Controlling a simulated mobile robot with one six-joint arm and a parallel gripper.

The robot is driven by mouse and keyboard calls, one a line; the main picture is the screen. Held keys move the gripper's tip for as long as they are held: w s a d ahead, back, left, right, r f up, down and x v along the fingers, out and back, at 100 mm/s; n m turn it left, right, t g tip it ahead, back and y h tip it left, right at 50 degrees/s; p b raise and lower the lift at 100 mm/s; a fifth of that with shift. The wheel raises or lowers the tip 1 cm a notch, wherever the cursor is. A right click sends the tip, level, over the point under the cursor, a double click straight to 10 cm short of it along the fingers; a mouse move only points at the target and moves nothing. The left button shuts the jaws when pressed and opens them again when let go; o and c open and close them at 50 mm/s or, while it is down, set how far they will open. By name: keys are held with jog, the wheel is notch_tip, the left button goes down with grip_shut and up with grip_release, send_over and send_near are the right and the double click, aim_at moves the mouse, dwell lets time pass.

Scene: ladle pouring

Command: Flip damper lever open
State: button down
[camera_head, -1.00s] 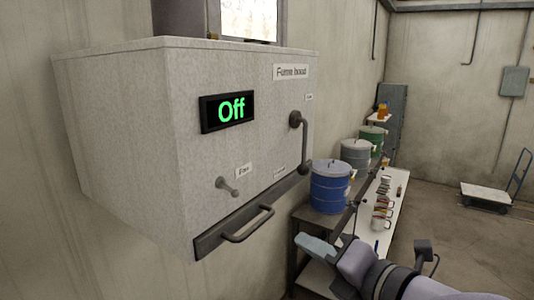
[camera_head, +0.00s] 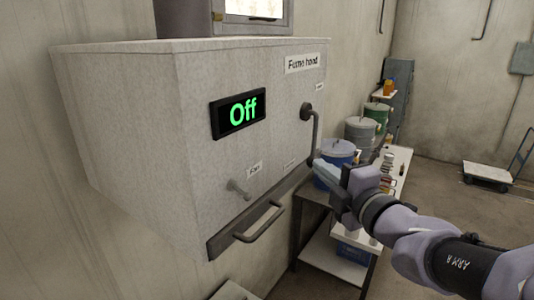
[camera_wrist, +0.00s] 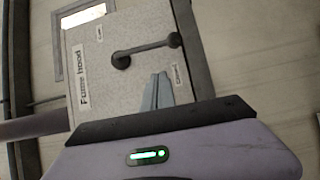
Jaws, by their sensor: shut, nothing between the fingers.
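The fume hood (camera_head: 160,120) is a pale speckled box on the wall with a green "Off" display (camera_head: 238,112). The dark damper lever (camera_head: 316,135) is on the right part of its front. It hangs down from its round pivot, and it also shows in the wrist view (camera_wrist: 148,48). My gripper (camera_head: 322,168) is shut and empty, by the lever's lower end in the head view. In the wrist view its fingertips (camera_wrist: 158,80) are in front of the panel, beside the lever, with a gap in the picture. Whether they touch anything cannot be told.
A small fan switch (camera_head: 238,190) and a dark bar handle (camera_head: 260,222) stick out of the hood's front, left of my gripper. Below and behind my arm are a bench with a blue drum (camera_head: 338,152) and a grey drum (camera_head: 361,132). A cart (camera_head: 487,172) stands far right.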

jog(key=w, duration=0.7)
jog(key=shift+d+p, duration=0.2)
jog(key=shift+p, duration=0.2)
jog(key=shift+s, duration=0.1)
jog(key=shift+d+f, duration=0.1)
